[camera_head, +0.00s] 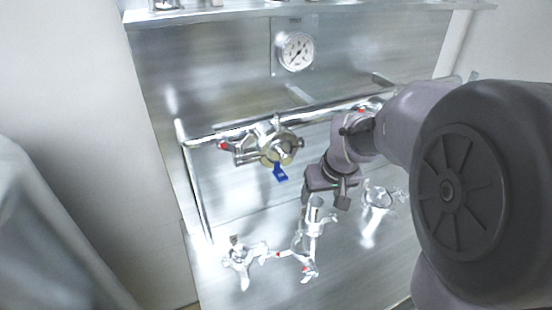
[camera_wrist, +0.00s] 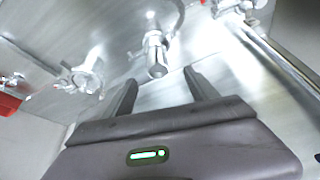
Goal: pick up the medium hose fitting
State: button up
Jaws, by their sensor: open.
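Three shiny metal hose fittings stand low on the steel surface; I cannot tell for sure by size which is the medium one. One fitting (camera_head: 312,228), with a tubular top and red-tipped side parts near its base, is just below my gripper (camera_head: 324,196). A fitting (camera_head: 240,258) is at the left, and another (camera_head: 377,197) is at the right. In the wrist view, my gripper (camera_wrist: 160,77) is open and empty. A tubular fitting (camera_wrist: 156,52) shows just beyond the gap between its fingertips, apart from them. Another fitting (camera_wrist: 82,76) lies to the left.
A valve with a blue handle (camera_head: 280,173) is on a horizontal pipe (camera_head: 205,138) above the fittings. A round gauge (camera_head: 296,52) is on the steel back wall. In the wrist view, a red part (camera_wrist: 8,104) is at the left edge. Bare steel lies between the fittings.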

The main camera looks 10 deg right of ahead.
aim_at(316, 205)
jog(key=b+x, duration=0.2)
jog(key=x, duration=0.5)
jog(key=shift+w+f, duration=0.1)
jog(key=shift+f, duration=0.3)
jog(key=b+x, duration=0.1)
jog(key=x, duration=0.1)
jog(key=b+x, duration=0.1)
jog(key=x, duration=0.2)
jog(key=shift+d+f, duration=0.15)
jog(key=shift+d, duration=0.1)
jog(key=shift+c, duration=1.1)
grip_shut()
